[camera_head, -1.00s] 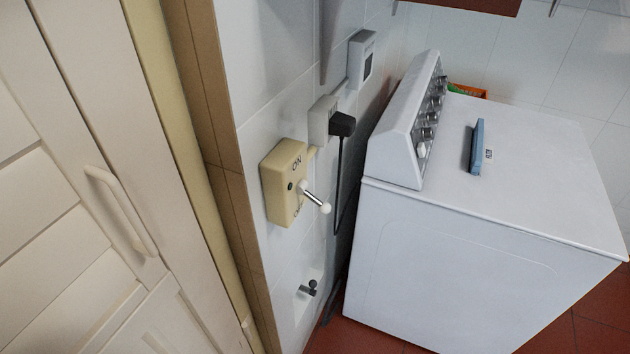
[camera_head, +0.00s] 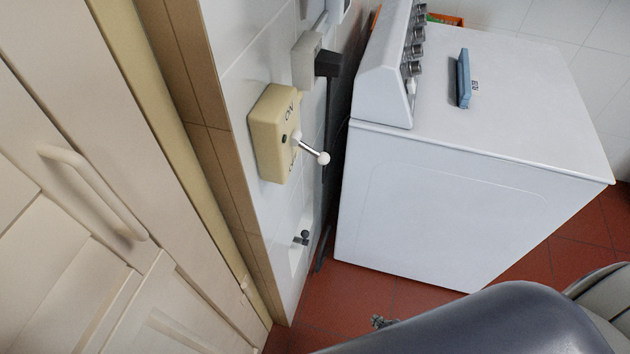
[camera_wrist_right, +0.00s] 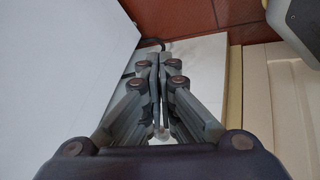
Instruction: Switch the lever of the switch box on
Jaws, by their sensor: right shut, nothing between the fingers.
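The cream switch box (camera_head: 268,140) is fixed to the white tiled wall in the head view, with "ON" lettered near its top. Its metal lever (camera_head: 309,149) with a white ball knob sticks out and slants down, toward the end away from "ON". The lettering at the lower end is mostly hidden by the lever. My right gripper (camera_wrist_right: 157,60) is shut and empty in the wrist view. In the head view only a small tip of it (camera_head: 382,322) shows beyond my dark arm, low and well apart from the lever. My left gripper is out of view.
A white washing machine (camera_head: 450,205) stands right of the switch box, with a blue object (camera_head: 464,78) on top. A black plug (camera_head: 328,64) and a tap (camera_head: 302,238) are on the wall. A cream door (camera_head: 60,230) is at left. Red floor lies below.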

